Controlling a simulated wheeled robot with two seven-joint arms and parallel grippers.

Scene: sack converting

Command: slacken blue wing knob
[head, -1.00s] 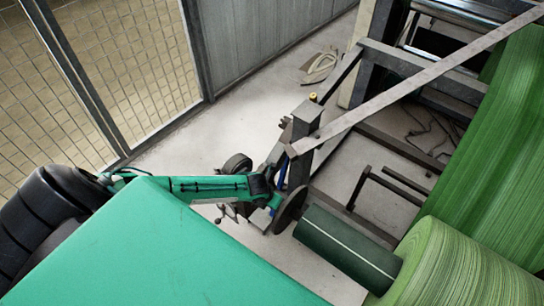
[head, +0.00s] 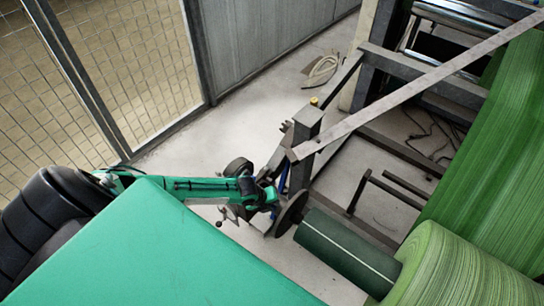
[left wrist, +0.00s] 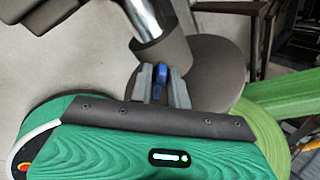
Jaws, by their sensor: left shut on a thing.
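The blue wing knob (left wrist: 158,73) shows in the left wrist view, upright between the two grey fingers of my left gripper (left wrist: 161,88). The fingers are shut on it, one on each side. The knob sits against a dark grey collar (left wrist: 165,52) on a shiny metal shaft (left wrist: 142,18). In the head view my left gripper (head: 273,196) is at the frame post beside a dark round disc (head: 291,214). There the knob is too small or hidden to make out with certainty. My right gripper is not in view.
A dark green roll core (head: 348,250) and a large green roll (head: 450,268) lie right of the disc. A steel post (head: 303,150) with a slanted bar (head: 400,90) rises behind the gripper. A mesh fence (head: 150,70) stands at left. Pale floor (head: 210,150) is clear.

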